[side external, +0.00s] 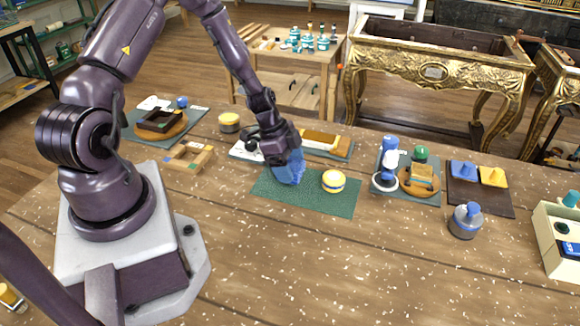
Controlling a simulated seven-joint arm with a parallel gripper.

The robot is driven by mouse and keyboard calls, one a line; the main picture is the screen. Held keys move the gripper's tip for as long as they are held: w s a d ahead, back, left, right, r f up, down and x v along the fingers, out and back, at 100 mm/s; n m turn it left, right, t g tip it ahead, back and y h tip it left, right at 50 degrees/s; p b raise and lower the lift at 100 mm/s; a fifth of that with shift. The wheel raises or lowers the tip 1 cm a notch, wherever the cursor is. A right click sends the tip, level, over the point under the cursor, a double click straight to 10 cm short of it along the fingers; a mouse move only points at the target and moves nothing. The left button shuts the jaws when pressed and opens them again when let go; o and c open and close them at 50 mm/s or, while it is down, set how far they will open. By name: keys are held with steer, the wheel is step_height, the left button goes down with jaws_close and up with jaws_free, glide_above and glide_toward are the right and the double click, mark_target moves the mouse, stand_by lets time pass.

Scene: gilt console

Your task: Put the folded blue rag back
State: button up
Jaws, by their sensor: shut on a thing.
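My gripper (288,160) points down over the green mat (325,200) in the middle of the bench. It is shut on the folded blue rag (291,173), which hangs below it at the mat's left part. The rag's lower edge is at or just above the mat; I cannot tell whether it touches. The fingertips are mostly hidden by the rag and the wrist.
Behind is a tray with a yellow-brown block (320,139). At right are a tray with a blue-and-white bottle (389,172), a dark mat (482,200) and a grey-blue jar (465,222). The front bench is clear.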

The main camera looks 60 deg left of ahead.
steer(key=shift+f, duration=0.5)
steer(key=shift+f, duration=0.1)
steer(key=o, duration=0.9)
steer(key=v, duration=1.2)
steer(key=s+d+r+n+y, duration=0.2)
steer(key=d+r, duration=0.3)
steer(key=r, duration=0.3)
steer(key=s+d+r+n+y, duration=0.1)
steer(key=d+r+n, duration=0.1)
steer(key=d+r, duration=0.35)
steer(key=s+d+r+n+t, duration=0.2)
steer(key=s+d+r+n, duration=0.3)
steer(key=s+r, duration=0.4)
steer(key=shift+s+r, duration=0.35)
steer(key=shift+s, duration=0.1)
